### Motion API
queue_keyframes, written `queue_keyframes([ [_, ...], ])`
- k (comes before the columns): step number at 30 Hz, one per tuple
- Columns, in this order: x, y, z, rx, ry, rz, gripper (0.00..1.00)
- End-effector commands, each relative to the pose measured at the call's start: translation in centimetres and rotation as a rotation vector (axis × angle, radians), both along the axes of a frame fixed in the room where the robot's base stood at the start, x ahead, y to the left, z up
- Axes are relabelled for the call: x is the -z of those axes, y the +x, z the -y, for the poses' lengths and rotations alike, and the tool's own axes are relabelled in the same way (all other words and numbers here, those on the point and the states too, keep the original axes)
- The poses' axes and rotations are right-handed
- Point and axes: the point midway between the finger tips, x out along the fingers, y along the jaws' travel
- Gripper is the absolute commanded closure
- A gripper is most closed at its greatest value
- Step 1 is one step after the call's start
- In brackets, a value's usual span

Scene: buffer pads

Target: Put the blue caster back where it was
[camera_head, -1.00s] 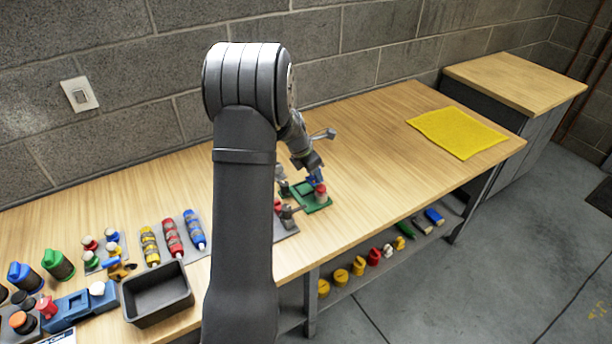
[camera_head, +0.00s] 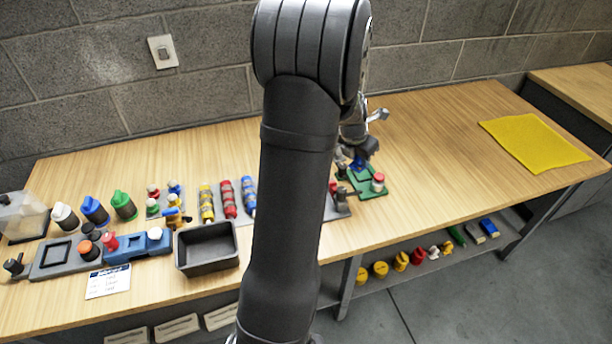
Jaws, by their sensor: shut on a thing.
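My gripper (camera_head: 357,158) is small in view and partly hidden behind my arm. It is shut on a small blue thing, which looks like the blue caster (camera_head: 358,163). The blue caster is just over a green tray (camera_head: 376,192); I cannot tell whether it touches the tray. A red-topped piece (camera_head: 378,182) stands on the tray's right part. A grey plate (camera_head: 342,212) with casters on it lies left of the tray, and my arm hides much of it.
A black bin (camera_head: 207,248), blue fixture (camera_head: 137,246), coloured rollers (camera_head: 228,198) and bottles (camera_head: 124,205) fill the left bench. A yellow mat (camera_head: 535,143) lies at the right. The bench between tray and mat is clear. Several coloured pieces rest on the lower shelf (camera_head: 430,262).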

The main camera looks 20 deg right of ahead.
Motion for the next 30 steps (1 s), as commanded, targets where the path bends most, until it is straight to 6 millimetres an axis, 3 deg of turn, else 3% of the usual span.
queue_keyframes([
  [3, 0.1, 1.4, -3.5, -0.156, -0.006, 0.004, 0.99],
  [6, 0.2, 2.0, -5.3, -0.241, -0.012, 0.007, 0.99],
  [11, 1.0, 3.2, -7.1, -0.299, -0.016, 0.007, 0.99],
  [24, 6.5, 10.3, -12.8, -0.300, -0.017, 0.007, 0.99],
  [30, 7.4, 11.5, -13.7, -0.296, -0.017, 0.009, 0.99],
])
